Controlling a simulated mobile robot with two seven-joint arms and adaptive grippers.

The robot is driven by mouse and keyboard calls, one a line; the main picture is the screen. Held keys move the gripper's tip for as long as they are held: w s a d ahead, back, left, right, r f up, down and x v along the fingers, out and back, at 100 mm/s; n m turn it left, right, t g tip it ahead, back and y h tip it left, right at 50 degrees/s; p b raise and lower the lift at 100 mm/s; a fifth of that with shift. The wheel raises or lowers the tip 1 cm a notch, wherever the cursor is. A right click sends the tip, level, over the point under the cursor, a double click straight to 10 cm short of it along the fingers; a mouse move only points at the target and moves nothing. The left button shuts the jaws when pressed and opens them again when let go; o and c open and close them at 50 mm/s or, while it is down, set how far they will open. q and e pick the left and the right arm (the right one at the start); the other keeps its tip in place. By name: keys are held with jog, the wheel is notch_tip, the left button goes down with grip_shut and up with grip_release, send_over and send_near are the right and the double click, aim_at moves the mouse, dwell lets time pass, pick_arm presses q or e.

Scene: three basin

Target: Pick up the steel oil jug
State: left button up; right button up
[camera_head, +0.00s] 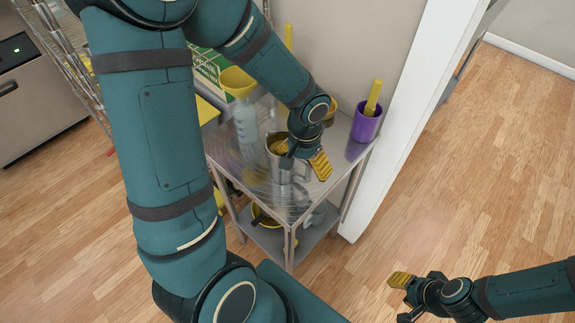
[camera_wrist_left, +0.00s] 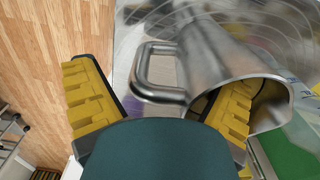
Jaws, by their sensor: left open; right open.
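The steel oil jug (camera_head: 279,170) stands on the top of the steel cart (camera_head: 225,150) in the head view. It is shiny, with an open mouth and a side handle. My left gripper (camera_head: 301,157) is open at its top. In the left wrist view the jug (camera_wrist_left: 215,55) fills the upper right, and its looped handle (camera_wrist_left: 143,72) lies between the open fingers of the left gripper (camera_wrist_left: 165,108). One yellow finger overlaps the jug's mouth and seems to be inside it; the other is beyond the handle. Contact cannot be told. My right gripper (camera_head: 402,299) is open and empty, low at the right.
A purple cup (camera_head: 365,127) with a yellow item stands at the cart's right corner. A clear bottle with a yellow funnel (camera_head: 238,82) stands left of the jug. A green box (camera_head: 211,68) is behind. A white door frame (camera_head: 407,110) borders the cart; the floor at right is free.

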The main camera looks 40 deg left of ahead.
pick_arm(q)
jog(key=c, duration=1.5)
jog(key=shift+r, duration=0.15)
jog(key=shift+r+p, duration=1.3)
jog(key=shift+r, duration=3.5)
jog(key=shift+r, duration=0.1)
jog(key=o, duration=0.3)
jog(key=c, duration=0.3)
